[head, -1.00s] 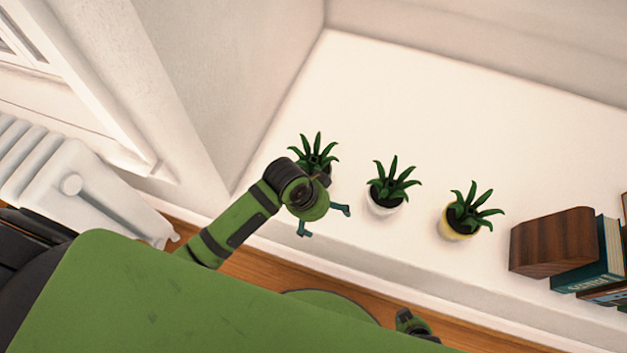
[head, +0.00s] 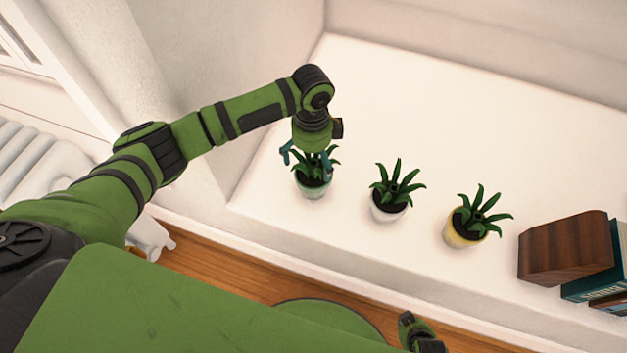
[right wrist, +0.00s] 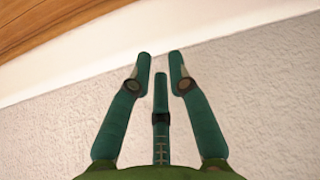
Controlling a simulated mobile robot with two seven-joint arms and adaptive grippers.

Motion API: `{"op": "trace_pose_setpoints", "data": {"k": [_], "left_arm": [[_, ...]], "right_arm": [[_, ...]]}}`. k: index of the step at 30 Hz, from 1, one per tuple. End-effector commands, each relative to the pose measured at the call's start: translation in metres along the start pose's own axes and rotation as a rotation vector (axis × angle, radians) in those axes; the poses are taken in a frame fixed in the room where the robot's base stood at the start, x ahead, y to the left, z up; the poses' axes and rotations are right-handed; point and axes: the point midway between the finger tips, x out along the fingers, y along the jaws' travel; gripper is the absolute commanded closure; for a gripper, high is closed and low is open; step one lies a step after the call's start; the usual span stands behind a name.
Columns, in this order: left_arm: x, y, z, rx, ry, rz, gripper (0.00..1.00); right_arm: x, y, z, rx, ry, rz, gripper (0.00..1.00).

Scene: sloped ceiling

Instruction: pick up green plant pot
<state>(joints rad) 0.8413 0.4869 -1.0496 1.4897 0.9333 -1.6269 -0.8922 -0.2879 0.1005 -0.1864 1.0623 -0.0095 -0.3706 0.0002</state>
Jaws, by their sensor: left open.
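The pale green plant pot (head: 313,192) stands on the white ledge, leftmost of three potted plants in the head view. Its dark green leaves (head: 318,167) rise partly behind my left gripper. My left gripper (head: 307,160) is open and points down over this plant, with a finger to each side of the leaves. I cannot tell whether the fingers touch the leaves. My right gripper (right wrist: 160,56) shows in the right wrist view with its fingertips apart and nothing between them.
A white pot (head: 387,210) and a yellow pot (head: 461,232) with similar plants stand to the right. A wooden block (head: 563,246) and books (head: 590,282) are farther right. A wall rises left of the ledge, with a radiator (head: 40,165) beyond.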

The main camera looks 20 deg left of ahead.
Motion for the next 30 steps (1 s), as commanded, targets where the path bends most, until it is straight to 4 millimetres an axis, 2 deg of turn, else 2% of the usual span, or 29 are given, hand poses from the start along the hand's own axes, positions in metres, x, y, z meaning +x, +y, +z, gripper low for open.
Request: {"op": "trace_pose_setpoints", "data": {"k": [6,9,18,19,20,21,23,24,30], "left_arm": [[0.035,0.001,-0.004,-0.002,-0.001,0.000,0.00],[0.046,0.001,-0.004,-0.001,0.000,0.000,0.00],[0.049,0.001,-0.004,-0.001,0.001,-0.004,0.00],[0.049,0.001,-0.004,-0.001,0.001,-0.004,0.08],[0.049,0.001,-0.004,-0.001,0.001,-0.004,0.20],[0.049,0.001,-0.004,-0.001,0.001,-0.003,0.36],[0.049,0.001,-0.004,-0.001,0.001,-0.003,0.60],[0.049,0.001,-0.004,-0.001,0.000,-0.003,0.66],[0.048,0.000,-0.004,-0.001,0.001,-0.006,0.66]], "right_arm": [[0.000,-0.003,0.002,0.006,-0.030,-0.003,0.81],[-0.001,-0.003,0.003,0.008,-0.042,-0.004,0.81],[-0.003,-0.004,0.002,0.009,-0.049,-0.004,0.81],[-0.003,-0.004,0.002,0.009,-0.049,-0.004,0.81],[-0.003,-0.004,0.002,0.009,-0.049,-0.004,0.81],[-0.003,-0.004,0.002,0.009,-0.049,-0.004,0.81],[-0.003,-0.004,0.002,0.009,-0.049,-0.004,0.81],[-0.003,-0.004,0.002,0.009,-0.048,-0.004,0.81],[-0.003,-0.004,0.002,0.009,-0.048,-0.004,0.81]]}}
